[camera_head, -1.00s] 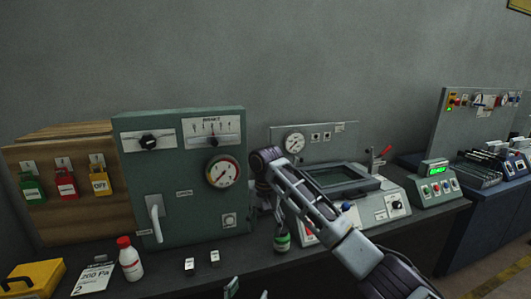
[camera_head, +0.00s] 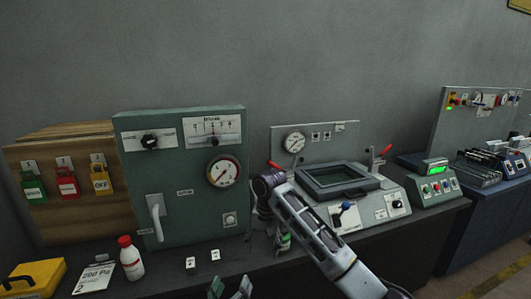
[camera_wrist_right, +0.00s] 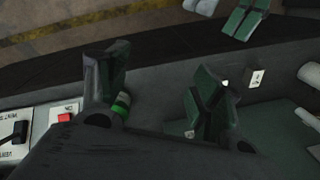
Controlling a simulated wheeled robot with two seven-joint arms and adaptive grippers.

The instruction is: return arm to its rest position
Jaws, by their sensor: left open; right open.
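In the head view my right arm comes in from the lower right. Its wrist hangs in front of the gap between the green cabinet (camera_head: 180,190) and the grey chamber unit (camera_head: 370,215). My right gripper (camera_wrist_right: 155,92) is open and empty in the right wrist view, its two dark fingers spread apart over the bench. A small green-banded container (camera_wrist_right: 122,104) stands partly hidden by one finger. It also shows beside the wrist in the head view (camera_head: 283,242). My left gripper (camera_head: 230,288) is open at the bottom edge of the head view, with only its fingertips showing.
A control box with a green display (camera_head: 436,185) stands right of the chamber unit.

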